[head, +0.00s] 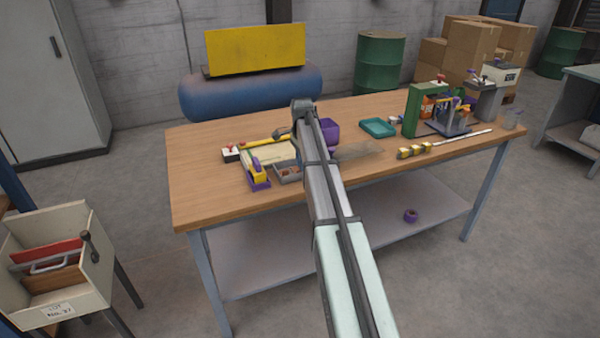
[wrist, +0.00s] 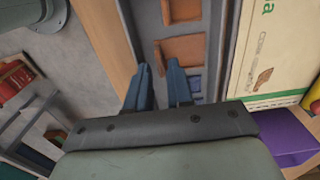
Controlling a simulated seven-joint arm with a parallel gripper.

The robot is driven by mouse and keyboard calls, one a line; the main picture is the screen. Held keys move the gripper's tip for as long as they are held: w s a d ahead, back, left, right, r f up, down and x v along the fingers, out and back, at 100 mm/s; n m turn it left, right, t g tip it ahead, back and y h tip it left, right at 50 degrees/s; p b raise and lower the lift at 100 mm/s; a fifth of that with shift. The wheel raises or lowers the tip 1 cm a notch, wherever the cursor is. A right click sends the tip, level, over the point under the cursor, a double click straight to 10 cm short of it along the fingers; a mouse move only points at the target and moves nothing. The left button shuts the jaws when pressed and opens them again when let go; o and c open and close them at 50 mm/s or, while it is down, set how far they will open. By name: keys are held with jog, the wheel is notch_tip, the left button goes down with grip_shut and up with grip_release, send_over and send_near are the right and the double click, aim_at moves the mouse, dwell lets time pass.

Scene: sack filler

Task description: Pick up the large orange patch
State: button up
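In the wrist view a grey tray (wrist: 223,50) holds two orange patches in separate compartments. One orange patch (wrist: 187,48) lies just beyond my fingertips, its lower part partly covered by a finger. The other orange patch (wrist: 180,11) is higher up and cut by the picture's top edge. I cannot tell for sure which is larger. Small blue patches (wrist: 194,83) lie in a nearer compartment. My gripper (wrist: 158,66) is open, with nothing between its fingers, over the tray's left side. In the head view the tray (head: 285,178) is left of my arm, and my fingers are not clear.
A cream sack with green print (wrist: 275,50) lies right of the tray, beside a purple holder (wrist: 285,135). In the head view a purple bin (head: 330,130) stands just behind my arm. A teal tray (head: 378,128) and a green stand (head: 412,110) are farther right. The front left tabletop (head: 210,195) is clear.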

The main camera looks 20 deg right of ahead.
notch_tip(320, 180, down, 2)
jog(key=shift+f, duration=0.1)
grip_shut()
dwell(0.4)
